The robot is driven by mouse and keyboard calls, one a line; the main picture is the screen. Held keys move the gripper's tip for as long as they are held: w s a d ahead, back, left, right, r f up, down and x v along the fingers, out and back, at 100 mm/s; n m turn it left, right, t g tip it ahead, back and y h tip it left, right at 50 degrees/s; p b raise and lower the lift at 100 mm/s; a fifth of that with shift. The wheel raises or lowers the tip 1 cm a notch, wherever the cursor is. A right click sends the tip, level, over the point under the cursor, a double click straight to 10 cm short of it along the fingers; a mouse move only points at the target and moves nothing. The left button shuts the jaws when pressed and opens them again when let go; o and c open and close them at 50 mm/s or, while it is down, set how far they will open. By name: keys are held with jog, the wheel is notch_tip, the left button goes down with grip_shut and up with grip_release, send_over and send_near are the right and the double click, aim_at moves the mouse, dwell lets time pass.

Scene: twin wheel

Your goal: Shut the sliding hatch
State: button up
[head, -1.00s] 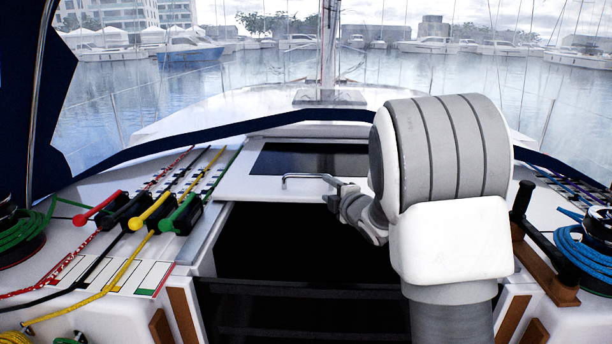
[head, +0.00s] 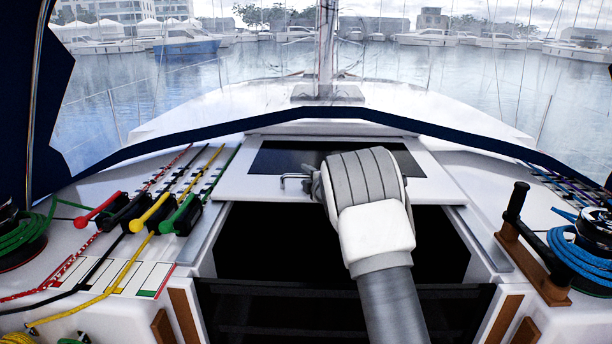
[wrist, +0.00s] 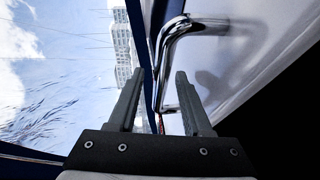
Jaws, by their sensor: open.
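The sliding hatch (head: 235,184) is a white panel with a dark window, slid to the far side. A dark open gap lies on its near side. Its metal bar handle (head: 292,178) sits near the front edge, partly hidden by my arm in the head view. In the wrist view the chrome handle (wrist: 183,27) runs down between my fingers or just beyond them; I cannot tell which. My gripper (wrist: 159,73) is open and not closed on the handle. In the head view my arm hides most of it.
Coloured rope clutches (head: 150,212) with levers stand left of the hatch. A rope winch (head: 585,245) with a black handle is on the right, another (head: 22,240) at the left edge. A mast (head: 326,50) stands ahead. The open hatchway (head: 275,250) is clear below my arm.

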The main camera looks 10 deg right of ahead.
jog(key=shift+w, duration=0.2)
grip_shut()
dwell(1.4)
